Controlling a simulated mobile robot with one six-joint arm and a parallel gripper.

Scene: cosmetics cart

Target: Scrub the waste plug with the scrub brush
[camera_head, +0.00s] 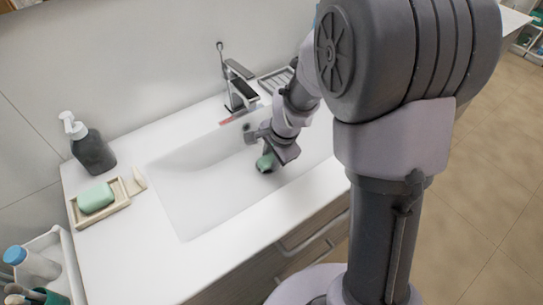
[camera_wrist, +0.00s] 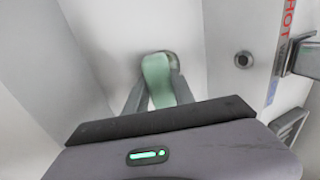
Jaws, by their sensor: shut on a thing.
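My gripper (camera_head: 270,153) reaches down into the white sink basin (camera_head: 200,195). It is shut on the green scrub brush (camera_head: 265,163), which is low in the basin. In the wrist view the green brush (camera_wrist: 158,80) stands between the two grey fingers of my gripper (camera_wrist: 158,92). The waste plug (camera_wrist: 171,57) shows only as a dark rounded edge at the far end of the brush. The brush covers most of it, and I cannot tell whether they touch. In the head view my gripper and the brush hide the plug.
A chrome faucet (camera_head: 240,90) stands behind the basin, close to my arm. It also shows at the right of the wrist view (camera_wrist: 300,55). A soap dish (camera_head: 108,207) with green soap (camera_head: 96,198) and a dark pump bottle (camera_head: 92,150) stand on the left counter. The basin's left part is clear.

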